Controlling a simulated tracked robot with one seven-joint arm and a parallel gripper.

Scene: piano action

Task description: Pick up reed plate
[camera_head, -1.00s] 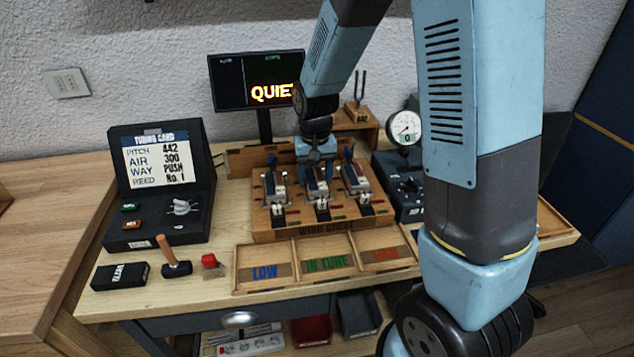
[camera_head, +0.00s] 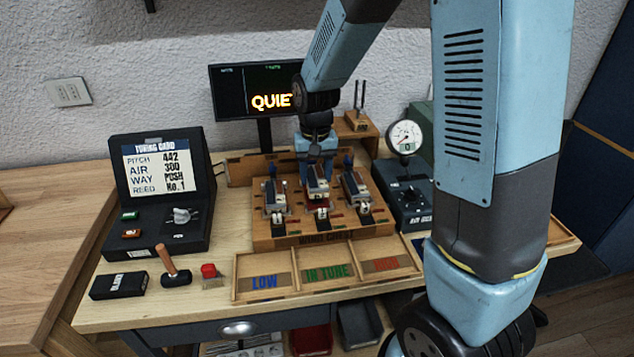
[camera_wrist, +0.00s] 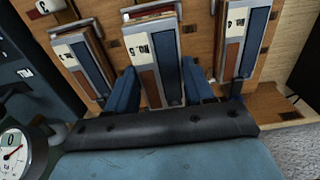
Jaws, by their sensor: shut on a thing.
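Three reed plates with white labels, dark blue strips and metal frames are at the wooden wind chest (camera_head: 318,239). My gripper (camera_head: 317,178) points down over the middle reed plate (camera_head: 319,192). In the wrist view, the blue fingers of my gripper (camera_wrist: 161,70) stand on both sides of the middle plate (camera_wrist: 169,60) and are shut on it. A red patch shows below this plate in the head view. I cannot tell whether it is clear of its seat. The left plate (camera_head: 274,193) and right plate (camera_head: 354,186) sit apart from my fingers.
A tray (camera_head: 235,290) marked LOW and IN TUNE lies in front, its compartments empty. A gauge (camera_head: 405,136) and dark control box (camera_head: 410,205) stand close on the right. A tuning card case (camera_head: 155,235), hammer (camera_head: 175,275) and black block (camera_head: 118,286) are left. The screen reads QUIET.

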